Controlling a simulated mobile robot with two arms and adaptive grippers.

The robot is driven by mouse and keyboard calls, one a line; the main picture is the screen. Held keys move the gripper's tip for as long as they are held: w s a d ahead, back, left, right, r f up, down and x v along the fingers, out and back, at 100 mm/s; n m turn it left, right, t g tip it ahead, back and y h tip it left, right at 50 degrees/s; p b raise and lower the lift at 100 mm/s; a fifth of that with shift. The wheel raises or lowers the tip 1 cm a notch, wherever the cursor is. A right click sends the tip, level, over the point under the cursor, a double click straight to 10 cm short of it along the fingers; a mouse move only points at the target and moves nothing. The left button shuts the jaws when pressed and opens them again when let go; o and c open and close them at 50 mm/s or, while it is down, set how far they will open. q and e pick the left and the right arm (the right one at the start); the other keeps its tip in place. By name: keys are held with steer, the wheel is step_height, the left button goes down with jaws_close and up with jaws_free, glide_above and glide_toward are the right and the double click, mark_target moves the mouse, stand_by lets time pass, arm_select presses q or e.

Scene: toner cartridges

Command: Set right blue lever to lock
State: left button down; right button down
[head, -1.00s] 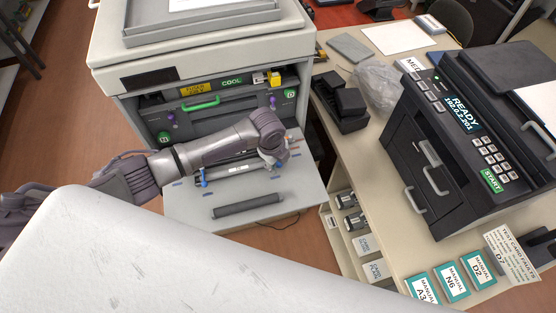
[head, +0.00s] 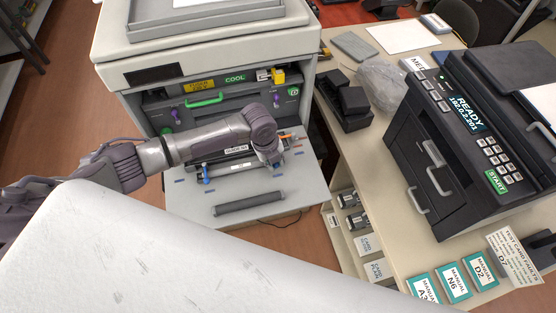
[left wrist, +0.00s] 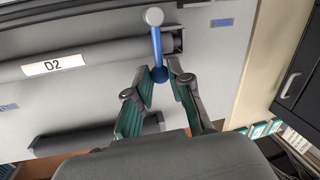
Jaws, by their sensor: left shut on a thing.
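My left gripper (head: 270,160) is over the right end of the roller unit on the printer's lowered front panel (head: 300,190). In the left wrist view, its two green-padded fingers (left wrist: 161,88) are closed around the lower part of the right blue lever (left wrist: 157,48), which has a grey round knob. The left blue lever (head: 206,172) is at the unit's other end. The head view mostly hides the right lever behind my gripper. My right gripper is out of view.
The printer's open bay with a green handle (head: 203,99) is behind. A side table to the right holds black boxes (head: 350,105) and a dark device with a READY screen (head: 464,108).

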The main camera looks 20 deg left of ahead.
arm_select(q)
steer(key=c, duration=1)
jaws_free()
steer(key=shift+c, duration=0.2)
steer(key=shift+r, duration=0.15)
step_height(320, 180, up, 12)
steer(key=s+a, duration=0.1)
steer(key=shift+s+a+f, duration=0.2)
steer(key=shift+s+a, duration=0.1)
steer(key=shift+a, duration=0.05)
